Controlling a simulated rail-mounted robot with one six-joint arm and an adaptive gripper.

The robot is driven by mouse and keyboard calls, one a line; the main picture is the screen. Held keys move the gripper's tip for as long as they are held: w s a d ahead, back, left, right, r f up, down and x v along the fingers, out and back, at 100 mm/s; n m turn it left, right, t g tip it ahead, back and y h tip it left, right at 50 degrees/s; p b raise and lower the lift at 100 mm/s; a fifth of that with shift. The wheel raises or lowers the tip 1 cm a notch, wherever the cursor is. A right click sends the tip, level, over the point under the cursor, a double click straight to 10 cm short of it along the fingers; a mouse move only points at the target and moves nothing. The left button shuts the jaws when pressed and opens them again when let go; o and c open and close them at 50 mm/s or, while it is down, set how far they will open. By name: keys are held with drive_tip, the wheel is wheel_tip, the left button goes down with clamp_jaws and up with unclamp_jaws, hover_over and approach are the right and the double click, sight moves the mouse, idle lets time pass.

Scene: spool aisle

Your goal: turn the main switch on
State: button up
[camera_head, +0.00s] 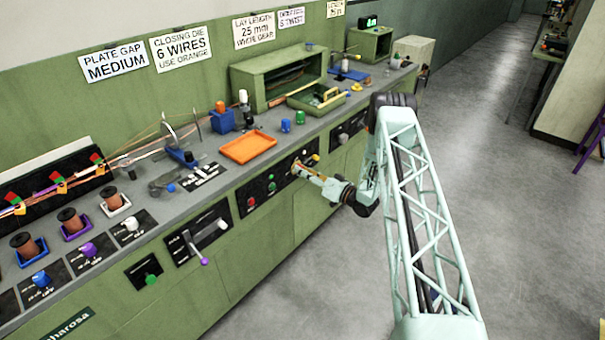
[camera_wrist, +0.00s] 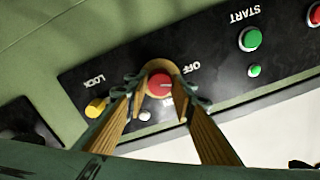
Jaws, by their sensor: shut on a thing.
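The main switch is a red round knob (camera_wrist: 159,83) on a black panel (camera_wrist: 210,80), with the word OFF printed beside it in the wrist view. A pale line shows on the knob's face; I cannot tell surely which mark it points at. A small pale lamp (camera_wrist: 145,116) by the knob looks unlit. My gripper (camera_wrist: 161,92) is shut on the red knob, one tan finger on each side. In the head view my gripper (camera_head: 303,171) reaches the panel on the green bench front and hides the knob.
A yellow knob (camera_wrist: 95,107) marked LOCK sits close to one finger. A green START button (camera_wrist: 249,39), a small green lamp (camera_wrist: 254,71) and a red button (camera_wrist: 315,14) share the panel. An orange tray (camera_head: 248,147) lies on the bench above. The aisle floor is clear.

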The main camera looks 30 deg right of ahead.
drive_tip(key=m+b, duration=0.2)
drive_tip(key=m, duration=1.2)
drive_tip(key=shift+b, duration=0.3)
drive_tip(key=shift+m, duration=0.3)
drive_tip(key=o, duration=0.8)
drive_tip(key=shift+o, duration=0.2)
drive_tip(key=shift+s+d, duration=0.1)
drive_tip(key=shift+s, duration=0.05)
drive_tip(key=v, duration=1.1)
drive_tip(key=shift+s+d, duration=0.15)
drive_tip(key=shift+s, duration=0.15)
